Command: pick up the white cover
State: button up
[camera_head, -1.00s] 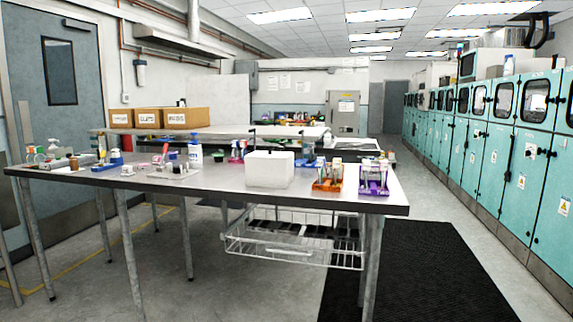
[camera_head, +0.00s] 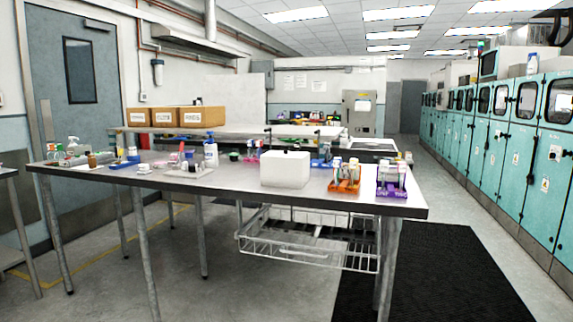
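A white box-shaped cover (camera_head: 285,169) stands upright on the grey table (camera_head: 235,190), right of the middle of its top. A small dark knob or handle shows at its top edge. What is under or behind it is hidden. My gripper is not in the view.
An orange rack (camera_head: 345,186) and a purple rack (camera_head: 391,191) of tubes stand right of the cover. A white bottle (camera_head: 210,153) and small labware are to its left. A wire basket (camera_head: 310,240) hangs below. A black mat (camera_head: 430,270) covers the floor at right.

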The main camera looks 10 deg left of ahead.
aim_at(281, 170)
jog(key=u, duration=0.05)
jog(key=i, duration=1)
jog(key=z, duration=0.05)
